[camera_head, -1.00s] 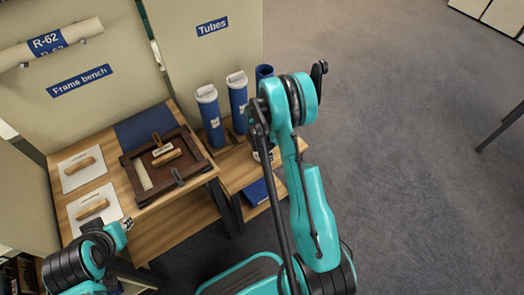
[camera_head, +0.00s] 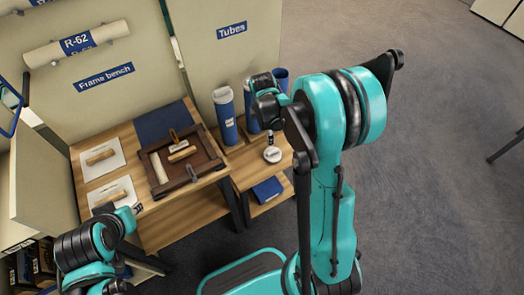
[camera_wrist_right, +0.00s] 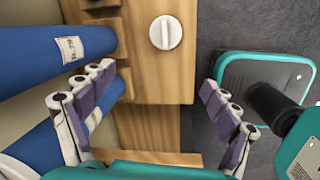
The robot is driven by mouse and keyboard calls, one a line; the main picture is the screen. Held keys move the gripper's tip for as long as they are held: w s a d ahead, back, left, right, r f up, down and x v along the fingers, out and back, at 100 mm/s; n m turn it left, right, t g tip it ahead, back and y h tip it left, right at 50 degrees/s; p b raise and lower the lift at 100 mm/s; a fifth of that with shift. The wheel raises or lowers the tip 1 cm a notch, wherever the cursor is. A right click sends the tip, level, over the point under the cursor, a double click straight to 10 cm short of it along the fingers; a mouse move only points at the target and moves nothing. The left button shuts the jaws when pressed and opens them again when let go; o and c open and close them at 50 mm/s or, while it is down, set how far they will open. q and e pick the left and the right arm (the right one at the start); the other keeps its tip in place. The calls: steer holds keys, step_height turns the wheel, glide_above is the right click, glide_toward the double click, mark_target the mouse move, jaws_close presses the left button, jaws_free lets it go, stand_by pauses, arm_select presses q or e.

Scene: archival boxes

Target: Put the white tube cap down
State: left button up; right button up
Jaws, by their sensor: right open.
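The white tube cap (camera_head: 272,155) lies flat on the wooden tube bench, in front of the blue tubes. In the right wrist view the cap (camera_wrist_right: 166,33) shows as a round disc with a raised bar, apart from the fingers. My right gripper (camera_wrist_right: 158,82) is open and empty, its fingers spread below the cap in that picture. In the head view it is mostly hidden by my own arm. My left gripper (camera_head: 127,218) is near the frame bench's front left; its jaws are too small to read.
Blue tubes (camera_head: 225,118) stand behind the cap; one (camera_wrist_right: 60,45) has a label in the wrist view. The wooden tube bench (camera_wrist_right: 150,82) has bare wood around the cap. A blue item (camera_head: 267,190) lies on its lower shelf. The frame bench (camera_head: 185,208) is at left.

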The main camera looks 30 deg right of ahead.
steer(key=s+a+r+m+t, duration=0.3)
steer(key=s+a+r+m, duration=0.2)
steer(key=s+r+m, duration=0.2)
steer(key=s+a+r+m+t+y, duration=0.1)
steer(key=s+a+r+m+t, duration=0.1)
steer(key=s+a+r+m, duration=0.4)
steer(key=s+r+m, duration=0.1)
steer(key=s+m, duration=0.1)
steer(key=s, duration=0.2)
steer(key=shift+s+m+t, duration=0.3)
steer(key=shift+t, duration=0.1)
